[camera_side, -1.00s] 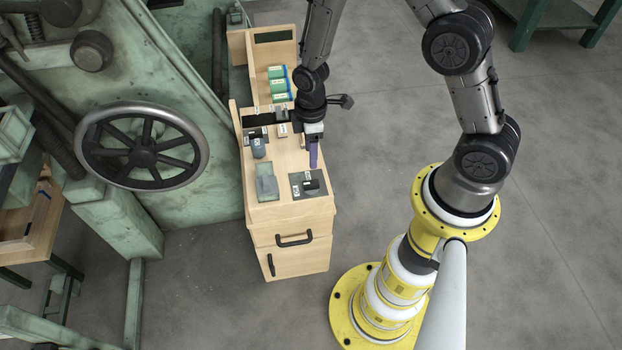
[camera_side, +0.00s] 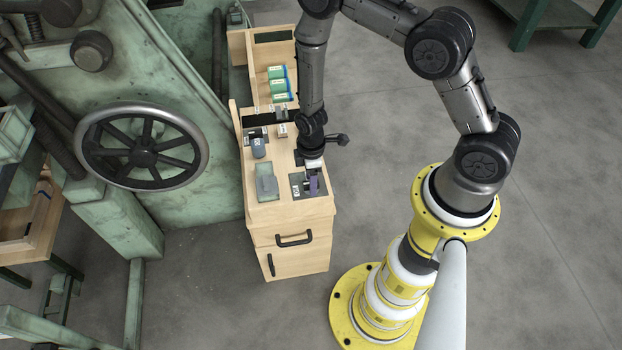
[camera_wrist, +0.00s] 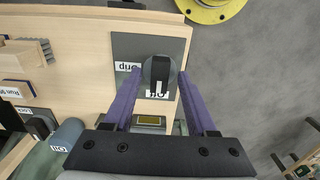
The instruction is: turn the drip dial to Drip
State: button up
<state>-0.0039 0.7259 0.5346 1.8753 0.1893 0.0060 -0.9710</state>
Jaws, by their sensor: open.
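The drip dial (camera_wrist: 158,74) is a round dark knob with a white pointer mark, on a dark grey plate (camera_wrist: 128,45). In the wrist view, two upside-down labels show on the plate: "Drip" (camera_wrist: 125,66) to the left of the knob and one that seems to read "Off" (camera_wrist: 157,95) below it. The white mark points down toward the lower label. My gripper (camera_wrist: 159,75) is open, with one purple finger on each side of the knob; I cannot tell whether they touch it. In the side view my gripper (camera_side: 313,180) is low over the plate (camera_side: 296,186), partly hiding the dial.
The wooden bench (camera_side: 275,212) carries a green block (camera_side: 266,184) left of the plate and a grey-blue oil container (camera_side: 258,148) farther back. Green boxes (camera_side: 279,86) stand at the far end. A large handwheel (camera_side: 142,147) is left of the bench.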

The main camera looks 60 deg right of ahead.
jog(key=shift+f, duration=0.1)
grip_shut()
dwell(0.3)
jog(key=shift+m, duration=0.3)
jog(key=m, duration=0.3)
jog(key=shift+m, duration=0.3)
jog(key=m, duration=0.4)
jog(key=shift+m, duration=0.3)
jog(key=m, duration=0.4)
jog(key=shift+m, duration=2.1)
